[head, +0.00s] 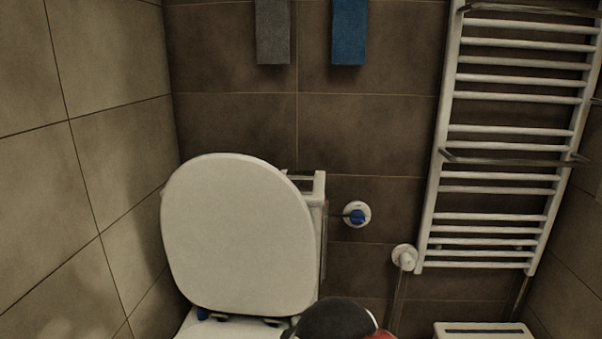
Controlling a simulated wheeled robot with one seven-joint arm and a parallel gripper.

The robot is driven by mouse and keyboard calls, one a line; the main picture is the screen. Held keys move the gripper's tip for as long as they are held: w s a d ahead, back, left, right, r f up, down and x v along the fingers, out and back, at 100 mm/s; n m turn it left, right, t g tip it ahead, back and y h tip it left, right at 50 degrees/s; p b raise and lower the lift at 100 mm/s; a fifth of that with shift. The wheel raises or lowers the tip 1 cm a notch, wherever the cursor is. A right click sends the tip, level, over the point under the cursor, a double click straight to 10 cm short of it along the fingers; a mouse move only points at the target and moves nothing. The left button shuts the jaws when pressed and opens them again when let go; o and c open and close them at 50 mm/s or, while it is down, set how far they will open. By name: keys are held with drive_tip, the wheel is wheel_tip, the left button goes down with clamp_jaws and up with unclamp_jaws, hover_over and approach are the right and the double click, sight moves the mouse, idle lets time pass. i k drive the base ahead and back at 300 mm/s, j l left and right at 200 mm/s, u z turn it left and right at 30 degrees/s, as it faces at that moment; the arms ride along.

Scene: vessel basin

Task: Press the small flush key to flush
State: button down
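A white toilet stands at the lower left with its lid (240,235) raised upright. The cistern (318,188) is behind the lid, and only its right end and a strip of its top show. A darker patch lies on that top, but I cannot make out the small flush key there; the lid hides most of the cistern. My gripper is not in view. A rounded dark part with red and white at the bottom centre looks like part of my arm, in front of the toilet.
A blue-centred wall valve (357,215) is right of the cistern. A white towel radiator (505,150) hangs at right, with a white fitting (404,257) below. A grey towel (272,32) and a blue towel (349,32) hang above. A white box (484,330) stands lower right.

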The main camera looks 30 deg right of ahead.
sight(291, 173)
drive_tip(key=l+u, duration=0.1)
drive_tip(key=u, duration=0.35)
drive_tip(key=l+u, duration=0.1)
drive_tip(key=u, duration=0.35)
drive_tip(key=l+u, duration=0.1)
drive_tip(key=u, duration=0.35)
drive_tip(key=l+u, duration=0.1)
drive_tip(key=u, duration=0.35)
drive_tip(key=k+l+u, duration=0.1)
drive_tip(key=u, duration=0.8)
drive_tip(key=k+u, duration=0.1)
drive_tip(key=u, duration=0.35)
drive_tip(key=k+l+z, duration=0.15)
drive_tip(key=z, duration=0.95)
drive_tip(key=l+z, duration=0.1)
drive_tip(key=z, duration=0.35)
drive_tip(key=l+z, duration=0.1)
drive_tip(key=z, duration=0.75)
